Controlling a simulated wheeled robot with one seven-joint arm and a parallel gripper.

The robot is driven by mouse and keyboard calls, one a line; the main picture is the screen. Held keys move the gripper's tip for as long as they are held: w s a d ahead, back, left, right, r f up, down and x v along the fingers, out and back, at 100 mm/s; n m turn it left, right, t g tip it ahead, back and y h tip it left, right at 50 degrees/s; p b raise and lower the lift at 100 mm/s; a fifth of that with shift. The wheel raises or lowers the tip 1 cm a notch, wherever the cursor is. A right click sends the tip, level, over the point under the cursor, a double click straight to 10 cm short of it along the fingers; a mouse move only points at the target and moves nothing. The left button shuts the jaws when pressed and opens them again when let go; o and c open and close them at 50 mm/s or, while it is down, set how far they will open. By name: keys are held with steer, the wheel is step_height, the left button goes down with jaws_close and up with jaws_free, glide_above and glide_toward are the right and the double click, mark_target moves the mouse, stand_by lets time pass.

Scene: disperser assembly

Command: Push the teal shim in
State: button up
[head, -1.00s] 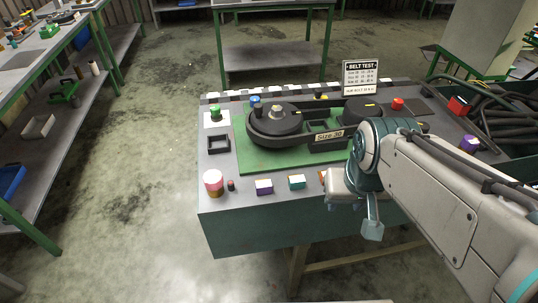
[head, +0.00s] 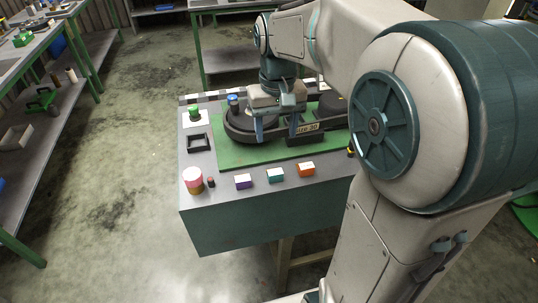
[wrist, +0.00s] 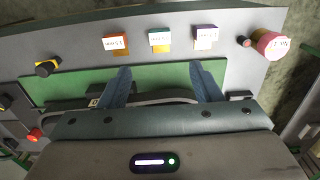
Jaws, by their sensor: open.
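The teal shim (head: 275,175), a small block with a white top, sits on the grey table near its front edge, between a purple block (head: 243,181) and an orange block (head: 306,169). In the wrist view the teal shim (wrist: 160,40) is beyond my fingertips. My gripper (head: 276,128) points down over the belt fixture on the green board (head: 235,155), behind the shim and apart from it. In the wrist view my gripper (wrist: 160,70) has its blue fingers spread wide, with no object held. The gripper and arm hide part of the fixture.
A black wheel (head: 240,125) and a "Size 30" plate (head: 309,127) are close by my fingers. A pink-and-white cylinder (head: 193,180), an empty black square frame (head: 198,143) and a green button (head: 194,113) are on the left. The table front between the blocks and edge is clear.

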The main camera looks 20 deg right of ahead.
mark_target(275, 172)
step_height(275, 172, down, 14)
steer(key=shift+r, duration=0.2)
stand_by(0.4)
